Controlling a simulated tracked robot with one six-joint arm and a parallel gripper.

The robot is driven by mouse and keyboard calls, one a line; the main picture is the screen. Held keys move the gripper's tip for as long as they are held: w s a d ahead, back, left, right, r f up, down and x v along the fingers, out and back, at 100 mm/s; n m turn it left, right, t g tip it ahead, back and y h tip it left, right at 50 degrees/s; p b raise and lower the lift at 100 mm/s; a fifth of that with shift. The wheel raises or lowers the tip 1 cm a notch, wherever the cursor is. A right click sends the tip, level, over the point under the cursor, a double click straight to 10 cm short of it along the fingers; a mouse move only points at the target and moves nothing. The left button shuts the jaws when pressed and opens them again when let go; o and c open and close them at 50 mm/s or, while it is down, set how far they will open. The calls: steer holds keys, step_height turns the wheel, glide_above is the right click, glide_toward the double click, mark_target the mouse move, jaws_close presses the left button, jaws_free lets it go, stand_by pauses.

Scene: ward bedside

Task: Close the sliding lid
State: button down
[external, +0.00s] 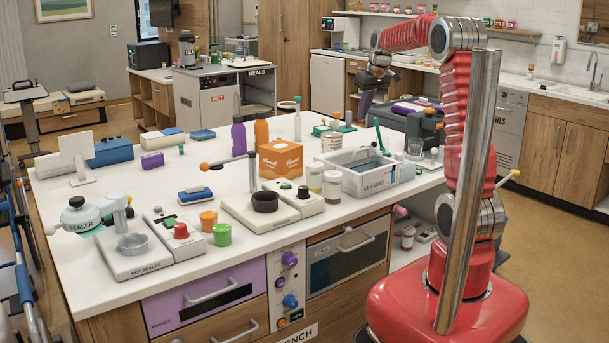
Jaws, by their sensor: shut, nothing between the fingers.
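A white box (377,190) marked GLASSES stands on the right part of the white bench. Its top shows a pale frame around a dark blue-grey area (371,166). I cannot clearly pick out a sliding lid there or tell how far it covers the box. My gripper (364,106) is shut and empty. It is up in the air, above and behind the box in the picture, clear of it. My red arm reaches up from the right and bends over to the left.
A dark grey machine (411,123) with a purple item on top stands right of the gripper. The bench's left front holds a pot sealer (134,264).

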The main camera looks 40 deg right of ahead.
steer(key=shift+f, duration=0.15)
glide_above(362, 157)
steer(key=w, duration=0.4)
step_height(362, 157, down, 9)
steer(key=shift+w+d+f, duration=0.1)
steer(key=shift+f, duration=0.05)
steer(key=shift+s+f, duration=0.15)
steer(key=shift+s, duration=0.85)
steer(key=shift+s+f, duration=0.15)
steer(key=shift+s, duration=0.85)
steer(key=s, duration=0.7)
steer(key=shift+s, duration=0.3)
steer(key=shift+f, duration=0.15)
